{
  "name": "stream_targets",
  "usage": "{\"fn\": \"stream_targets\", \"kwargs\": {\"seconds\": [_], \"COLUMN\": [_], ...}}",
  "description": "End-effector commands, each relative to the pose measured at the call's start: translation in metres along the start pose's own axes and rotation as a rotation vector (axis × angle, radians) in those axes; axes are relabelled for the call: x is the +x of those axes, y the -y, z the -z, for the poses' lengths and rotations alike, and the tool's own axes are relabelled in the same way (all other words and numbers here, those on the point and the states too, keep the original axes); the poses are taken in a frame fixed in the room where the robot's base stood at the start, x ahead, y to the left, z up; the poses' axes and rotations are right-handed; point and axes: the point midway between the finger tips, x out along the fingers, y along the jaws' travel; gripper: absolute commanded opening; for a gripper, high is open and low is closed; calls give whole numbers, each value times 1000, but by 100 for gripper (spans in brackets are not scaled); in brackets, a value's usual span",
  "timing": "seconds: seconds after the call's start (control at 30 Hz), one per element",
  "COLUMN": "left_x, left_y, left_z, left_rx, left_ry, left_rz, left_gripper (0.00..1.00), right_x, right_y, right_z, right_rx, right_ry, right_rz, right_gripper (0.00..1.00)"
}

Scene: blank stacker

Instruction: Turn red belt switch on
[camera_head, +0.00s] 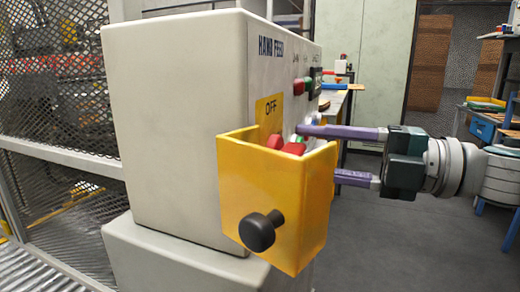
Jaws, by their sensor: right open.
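A pale control box (180,120) marked HAND FEED has its button panel on the right face, seen at a steep angle. A yellow guard (270,205) with a black knob (261,231) sticks out from the panel's lower part. Two red parts (294,149) show just above the guard's rim, below a yellow OFF label (268,108). I cannot tell which is the belt switch, or its position. My right gripper (320,154) is open, its purple fingers pointing left. The upper fingertip is close to the panel above the guard; the lower fingertip is partly hidden behind the guard. Contact is unclear. My left gripper is out of view.
A mesh fence (55,90) stands at the left, with rollers (35,275) at lower left. Workbenches stand behind at the right. Grey floor (400,250) is clear at lower right.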

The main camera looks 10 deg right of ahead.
Motion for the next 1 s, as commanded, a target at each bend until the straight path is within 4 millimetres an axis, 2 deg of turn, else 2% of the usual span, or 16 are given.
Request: {"fn": "stream_targets", "kwargs": {"seconds": [0.3,0.43,0.6,1.0], "left_x": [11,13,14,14], "left_y": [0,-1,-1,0], "left_z": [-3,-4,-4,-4], "left_rx": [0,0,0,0], "left_ry": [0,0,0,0], "left_rz": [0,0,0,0], "left_gripper": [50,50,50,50], "right_x": [-63,-81,-90,-90], "right_y": [4,2,0,0], "right_z": [0,0,0,0], "right_rx": [1,2,0,1], "right_ry": [2,2,0,1], "right_rz": [5,4,1,0], "right_gripper": [52,52,52,52]}}
